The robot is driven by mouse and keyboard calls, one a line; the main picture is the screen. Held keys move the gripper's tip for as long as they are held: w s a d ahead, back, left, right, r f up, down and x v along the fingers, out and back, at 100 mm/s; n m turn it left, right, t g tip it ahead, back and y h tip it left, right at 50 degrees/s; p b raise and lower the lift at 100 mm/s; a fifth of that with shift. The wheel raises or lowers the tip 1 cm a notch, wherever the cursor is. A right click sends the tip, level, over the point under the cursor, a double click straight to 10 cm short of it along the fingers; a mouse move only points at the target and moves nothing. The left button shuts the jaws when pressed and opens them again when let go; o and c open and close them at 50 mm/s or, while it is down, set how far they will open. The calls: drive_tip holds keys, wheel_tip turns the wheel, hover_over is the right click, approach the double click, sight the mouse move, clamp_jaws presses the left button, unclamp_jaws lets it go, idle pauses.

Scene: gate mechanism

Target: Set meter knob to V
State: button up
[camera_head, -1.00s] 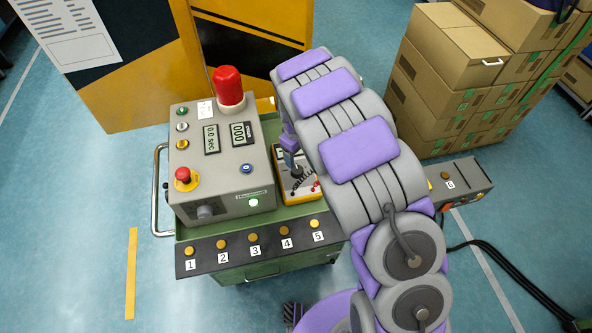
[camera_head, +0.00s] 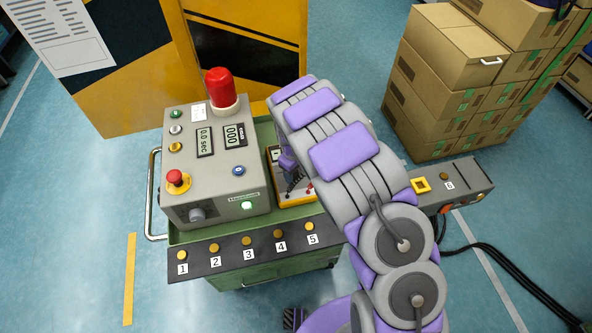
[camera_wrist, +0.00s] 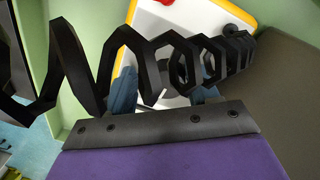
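The meter (camera_head: 299,201) is a yellow-edged box with a pale face in the green cart's tray, right of the grey control box. My arm covers much of it. In the wrist view the meter's white face and yellow rim (camera_wrist: 254,10) show at the top. Its knob cannot be clearly made out. My gripper (camera_head: 288,164) is over the meter in the head view. In the wrist view the two blue fingers of my gripper (camera_wrist: 164,96) stand apart over the white face. A black coiled cable (camera_wrist: 180,65) crosses in front and hides part of the gap.
The grey control box (camera_head: 215,165) carries a red beacon, displays and buttons. Numbered buttons line the dark front strip (camera_head: 250,248) of the green cart. A grey box marked 6 (camera_head: 455,180) is at the right. Stacked cartons (camera_head: 440,90) stand behind it.

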drive_tip(key=shift+a+f, duration=0.1)
drive_tip(key=shift+a, duration=0.6)
drive_tip(key=c, duration=0.3)
drive_tip(key=shift+w+a+f, duration=0.1)
drive_tip(key=shift+a, duration=0.15)
drive_tip(key=c, duration=0.3)
drive_tip(key=shift+d, duration=0.4)
drive_tip(key=shift+c, duration=0.6)
drive_tip(key=shift+m, duration=0.3)
drive_tip(key=shift+s+m+p, duration=0.2)
drive_tip(key=shift+m+p, duration=0.9)
drive_tip(key=shift+m, duration=0.1)
drive_tip(key=m+p, duration=0.1)
drive_tip(key=m, duration=0.3)
drive_tip(key=shift+w+a+m, duration=0.1)
drive_tip(key=shift+m, duration=0.2)
drive_tip(key=m, duration=0.4)
drive_tip(key=shift+a+g, duration=0.1)
drive_tip(key=shift+g, duration=0.2)
drive_tip(key=shift+m, duration=0.3)
